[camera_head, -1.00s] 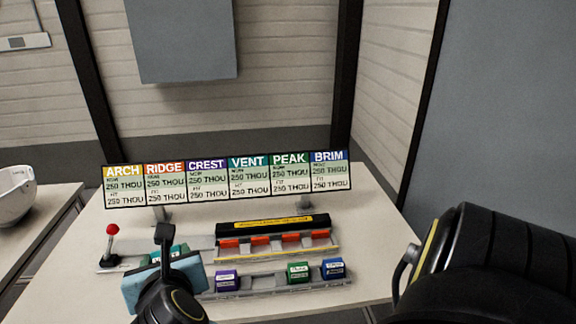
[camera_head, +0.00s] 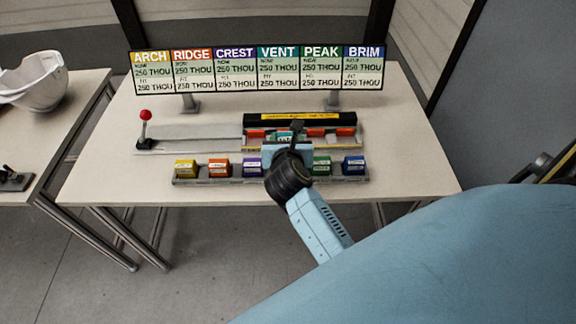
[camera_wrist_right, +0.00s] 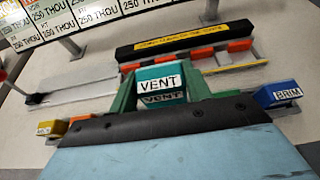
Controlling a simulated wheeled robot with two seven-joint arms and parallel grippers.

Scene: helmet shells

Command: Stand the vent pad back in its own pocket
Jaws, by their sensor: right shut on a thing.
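The teal vent pad (camera_wrist_right: 160,80), labelled VENT, is held between the fingers of my right gripper (camera_wrist_right: 160,90), which is shut on it. In the head view a bit of the vent pad (camera_head: 284,136) shows past the dark wrist of my right gripper (camera_head: 290,145). The gripper is over the front pad rack (camera_head: 230,180), between the purple pad (camera_head: 252,167) and the green pad (camera_head: 321,165). The vent pocket is hidden behind the gripper, so I cannot tell whether the pad touches the rack. My left gripper is not in view.
Yellow (camera_head: 186,168), orange (camera_head: 219,168) and blue (camera_head: 354,165) pads stand in the rack. Behind are a black bar (camera_head: 300,118), a red-knobbed lever (camera_head: 146,116) and a label board (camera_head: 257,70). A white helmet shell (camera_head: 45,82) sits on the left table. The table's right side is clear.

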